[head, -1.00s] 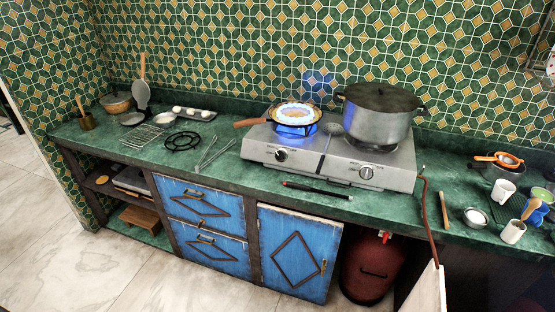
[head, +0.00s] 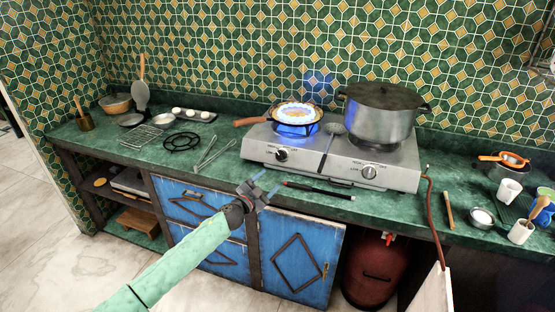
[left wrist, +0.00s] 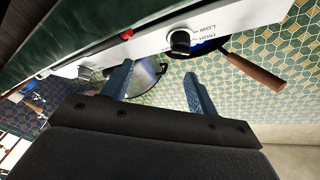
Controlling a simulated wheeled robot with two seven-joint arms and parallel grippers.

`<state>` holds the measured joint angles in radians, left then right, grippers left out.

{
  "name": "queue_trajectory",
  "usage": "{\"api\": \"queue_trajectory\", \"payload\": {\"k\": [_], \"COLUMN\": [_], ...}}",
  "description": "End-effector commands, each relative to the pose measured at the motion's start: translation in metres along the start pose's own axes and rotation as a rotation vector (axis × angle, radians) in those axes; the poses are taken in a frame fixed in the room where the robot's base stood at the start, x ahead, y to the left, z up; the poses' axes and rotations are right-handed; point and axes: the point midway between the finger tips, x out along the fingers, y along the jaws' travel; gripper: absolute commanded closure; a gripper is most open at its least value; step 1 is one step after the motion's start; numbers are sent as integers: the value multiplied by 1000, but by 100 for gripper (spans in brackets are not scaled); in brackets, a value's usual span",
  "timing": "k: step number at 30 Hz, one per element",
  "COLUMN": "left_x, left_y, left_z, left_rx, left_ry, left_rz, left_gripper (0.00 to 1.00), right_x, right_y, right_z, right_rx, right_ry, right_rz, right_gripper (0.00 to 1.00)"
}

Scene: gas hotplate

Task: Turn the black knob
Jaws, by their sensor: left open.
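The gas hotplate (head: 328,163) stands on the green counter with two knobs on its front. The left black knob (head: 281,155) is under the lit burner; the right knob (head: 368,172) has a pale ring. In the left wrist view, the black knob (left wrist: 180,40) shows beside the LOW and HIGH lettering, beyond the fingertips. My left gripper (head: 268,186) is open and empty, in front of the counter edge, below and left of the black knob and apart from it. Its two blue fingers also show in the left wrist view (left wrist: 156,75). My right gripper is out of view.
A frying pan (head: 314,114) sits over the blue flame, its wooden handle pointing left. A large pot (head: 378,118) stands on the right burner. Tongs (head: 212,155) lie to the left.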

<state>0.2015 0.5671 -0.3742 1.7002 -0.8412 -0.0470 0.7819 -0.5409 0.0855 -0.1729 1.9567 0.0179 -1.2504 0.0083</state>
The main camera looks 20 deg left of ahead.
Motion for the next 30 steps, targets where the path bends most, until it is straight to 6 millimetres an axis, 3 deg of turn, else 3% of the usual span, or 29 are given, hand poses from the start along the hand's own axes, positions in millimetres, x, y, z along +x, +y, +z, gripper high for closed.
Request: {"api": "queue_trajectory", "payload": {"k": [6, 13, 20, 30], "left_x": [28, 43, 52, 95], "left_y": [-35, -61, -63, -51], "left_z": [2, 12, 12, 6], "left_rx": [97, 165, 173, 171], "left_ry": [82, 113, 116, 117], "left_rz": [122, 244, 264, 262], "left_gripper": [41, 41, 41, 41], "right_x": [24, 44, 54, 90], "right_y": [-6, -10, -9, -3], "right_z": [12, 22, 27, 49], "right_rx": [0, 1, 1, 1], "right_ry": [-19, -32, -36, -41], "right_rz": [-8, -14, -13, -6], "right_gripper": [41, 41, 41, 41]}}
